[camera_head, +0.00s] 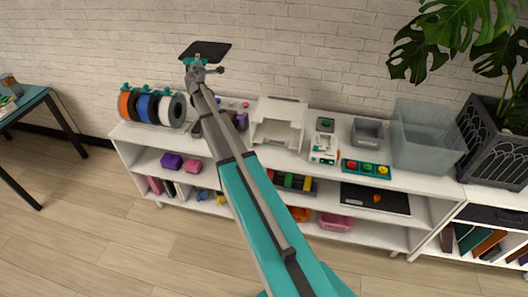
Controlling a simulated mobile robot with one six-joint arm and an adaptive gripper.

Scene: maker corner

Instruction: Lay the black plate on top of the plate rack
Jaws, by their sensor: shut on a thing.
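The black plate (207,51) is up in the air in front of the brick wall, above the left part of the shelf top. My gripper (196,62) is shut on its near edge, and the plate looks roughly flat with a slight tilt. A white open-fronted stand (279,121), which looks like the plate rack, stands on the shelf top to the right of and below the plate. The plate is well apart from it. My arm hides part of the shelf top left of the stand.
Orange, blue and dark spools (150,107) stand at the shelf's left end. Right of the stand are a small white-green device (324,149), a teal tray (348,165) with coloured pieces, a grey bin (367,132) and a clear tub (425,140). A potted plant (493,140) stands far right.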

